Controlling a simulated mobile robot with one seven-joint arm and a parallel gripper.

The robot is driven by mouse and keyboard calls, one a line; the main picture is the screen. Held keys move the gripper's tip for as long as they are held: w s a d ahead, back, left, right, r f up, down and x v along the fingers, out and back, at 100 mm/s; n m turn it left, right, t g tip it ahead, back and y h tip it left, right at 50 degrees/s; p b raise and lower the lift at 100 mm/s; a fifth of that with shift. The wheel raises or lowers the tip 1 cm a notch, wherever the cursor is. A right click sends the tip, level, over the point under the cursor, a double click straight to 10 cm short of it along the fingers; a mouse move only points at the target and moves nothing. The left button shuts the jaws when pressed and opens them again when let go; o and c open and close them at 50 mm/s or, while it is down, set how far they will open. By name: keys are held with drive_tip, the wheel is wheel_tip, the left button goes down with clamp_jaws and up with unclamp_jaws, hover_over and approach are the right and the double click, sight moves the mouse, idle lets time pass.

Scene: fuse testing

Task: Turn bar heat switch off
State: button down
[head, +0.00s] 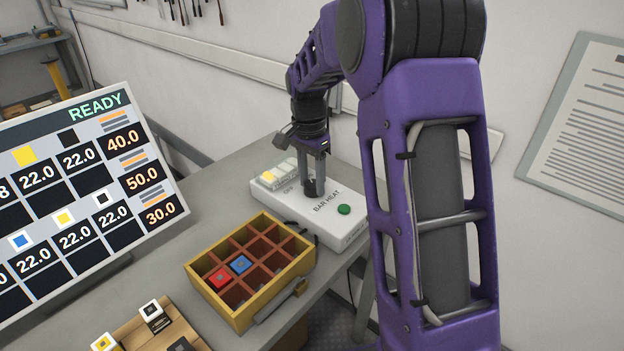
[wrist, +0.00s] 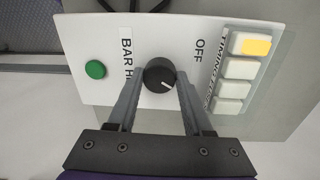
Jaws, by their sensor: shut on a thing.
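The white control box (head: 282,208) sits on the grey table, marked BAR HEAT and OFF. Its round black knob (wrist: 159,74) shows in the wrist view between those labels. The knob's short white mark points toward the picture's lower right, not straight at the OFF label (wrist: 199,50). My gripper (head: 314,184) is lowered onto the box, and its fingers are shut on the knob from both sides, as the wrist view (wrist: 160,79) shows. In the head view the gripper hides most of the knob. A green round button or lamp (wrist: 95,69) is beside the BAR HEAT label.
Several pale switches (wrist: 232,88), one with a yellow part, line the box's other end. A yellow-rimmed divided crate (head: 208,297) with red and blue blocks stands close in front of the box. The display (head: 100,262) at left reads READY. The wall is behind the table.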

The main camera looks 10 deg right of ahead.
sight(307, 185)
drive_tip(key=shift+n, duration=0.3)
drive_tip(key=shift+r+n+p, duration=0.15)
drive_tip(key=shift+n+p, duration=0.45)
drive_tip(key=shift+n, duration=0.2)
drive_tip(key=n+p, duration=0.1)
drive_tip(key=n, duration=0.2)
drive_tip(key=shift+n, duration=0.3)
drive_tip(key=n+p, duration=0.2)
drive_tip(key=n, duration=0.4)
drive_tip(key=shift+t, duration=0.3)
drive_tip(key=shift+c, duration=1.6)
unclamp_jaws()
drive_tip(key=shift+s, duration=0.1)
wheel_tip(307, 185, up, 17)
drive_tip(key=a+p, duration=0.1)
drive_tip(key=p, duration=0.1)
